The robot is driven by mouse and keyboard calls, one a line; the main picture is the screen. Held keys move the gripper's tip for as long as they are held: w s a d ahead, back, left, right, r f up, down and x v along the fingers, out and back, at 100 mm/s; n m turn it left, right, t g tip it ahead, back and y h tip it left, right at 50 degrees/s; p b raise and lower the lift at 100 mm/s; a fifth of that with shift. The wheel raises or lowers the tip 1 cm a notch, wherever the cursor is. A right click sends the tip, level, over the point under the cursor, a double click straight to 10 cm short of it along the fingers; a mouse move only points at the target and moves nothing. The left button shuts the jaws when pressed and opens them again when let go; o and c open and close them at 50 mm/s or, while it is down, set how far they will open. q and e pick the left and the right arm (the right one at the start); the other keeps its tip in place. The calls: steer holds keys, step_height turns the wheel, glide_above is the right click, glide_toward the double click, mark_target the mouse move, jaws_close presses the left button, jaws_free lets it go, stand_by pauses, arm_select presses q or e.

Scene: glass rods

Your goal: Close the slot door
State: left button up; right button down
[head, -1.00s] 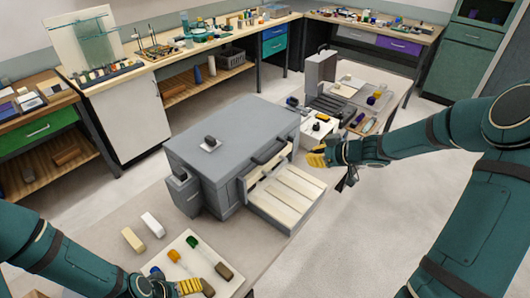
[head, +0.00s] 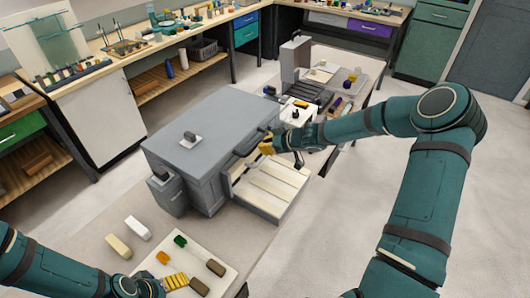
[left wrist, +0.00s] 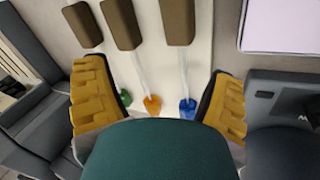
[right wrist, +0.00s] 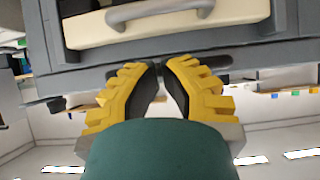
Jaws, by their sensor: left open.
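The grey box-shaped kiln (head: 205,125) stands on the bench with its front open. A cream-lined flap (head: 270,190), which looks like the slot door, lies lowered and about level before it. My right gripper (head: 267,148) is at the upper right of the opening, by the kiln's front edge. In the right wrist view its yellow fingers (right wrist: 163,68) are drawn together with nothing seen between them. A cream panel with a grey handle (right wrist: 160,10) is just past them; contact cannot be told. My left gripper (left wrist: 160,90) is open over the rods on the white board.
Glass rods with dark handles and green, orange and blue ends lie on the white board (head: 218,253). A white block (head: 138,228) and a cream block (head: 118,246) lie beside it. A small grey box (head: 167,193) adjoins the kiln's left. Tools crowd the bench behind.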

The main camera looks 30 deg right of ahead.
mark_target(255, 153)
arm_select(q)
steer(key=shift+f+b, duration=0.3)
steer(key=shift+f, duration=0.1)
arm_select(e)
steer(key=f, duration=0.3)
steer(key=shift+w+a+f, duration=0.1)
steer(key=shift+w+f, duration=0.1)
steer(key=shift+f, duration=0.15)
steer(key=shift+w+f, duration=0.1)
